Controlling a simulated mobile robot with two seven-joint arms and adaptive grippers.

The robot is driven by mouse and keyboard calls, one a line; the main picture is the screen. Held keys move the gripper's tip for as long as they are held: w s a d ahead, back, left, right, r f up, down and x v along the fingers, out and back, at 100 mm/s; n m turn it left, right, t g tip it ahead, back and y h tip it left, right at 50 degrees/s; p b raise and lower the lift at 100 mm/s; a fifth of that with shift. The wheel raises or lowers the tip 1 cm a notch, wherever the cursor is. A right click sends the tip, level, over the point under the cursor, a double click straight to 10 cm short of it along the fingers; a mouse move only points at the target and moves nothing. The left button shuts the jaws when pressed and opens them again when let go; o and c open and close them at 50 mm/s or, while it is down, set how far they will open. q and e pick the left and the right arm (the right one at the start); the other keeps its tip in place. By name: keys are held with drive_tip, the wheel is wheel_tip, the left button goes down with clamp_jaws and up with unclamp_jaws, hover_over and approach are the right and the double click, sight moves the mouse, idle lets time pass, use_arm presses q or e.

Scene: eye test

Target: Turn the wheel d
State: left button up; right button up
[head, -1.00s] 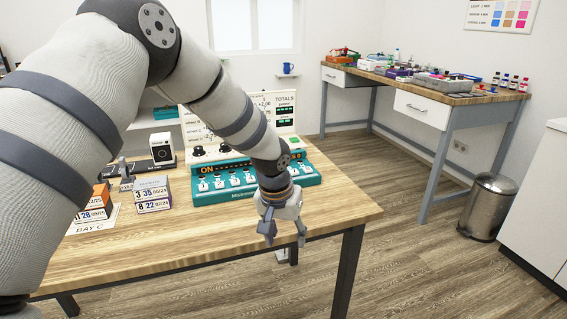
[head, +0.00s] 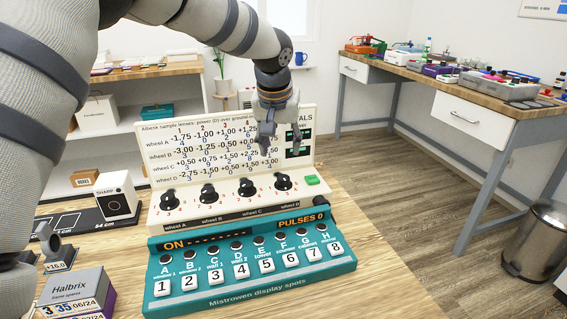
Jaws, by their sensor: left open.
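The wheel D (head: 283,182) is a black knob at the right end of a row of black knobs on a cream panel (head: 235,203). My left gripper (head: 279,146) hangs fingers-down, open and empty. In the picture it is just above wheel D, in front of the right part of the lens power chart (head: 200,155). I see no contact with the knob; the exact gap in depth is hard to tell. The other knobs, wheel A (head: 168,199), wheel B (head: 208,193) and wheel C (head: 246,188), stand to its left. My right gripper is not in view.
A teal display-spots box (head: 250,284) with numbered keys stands in front of the panel. A green button (head: 312,180) is right of wheel D. A Halbrix box (head: 75,288) and a white Sharp device (head: 117,195) are at left. Wooden table (head: 375,280) is bare at right.

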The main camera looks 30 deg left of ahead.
sight(283, 178)
use_arm(q)
drive_tip(key=x, duration=0.3)
drive_tip(key=b+x, duration=0.1)
drive_tip(key=x, duration=0.6)
drive_tip(key=shift+s+d+f+b, duration=0.1)
drive_tip(key=shift+s+f+b, duration=0.1)
drive_tip(key=shift+f+b, duration=0.25)
drive_tip(key=shift+w+f, duration=0.2)
drive_tip(key=shift+f, duration=0.15)
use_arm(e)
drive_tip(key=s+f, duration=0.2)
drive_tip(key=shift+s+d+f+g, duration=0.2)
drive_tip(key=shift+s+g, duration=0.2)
use_arm(q)
drive_tip(key=shift+c, duration=0.6)
clamp_jaws()
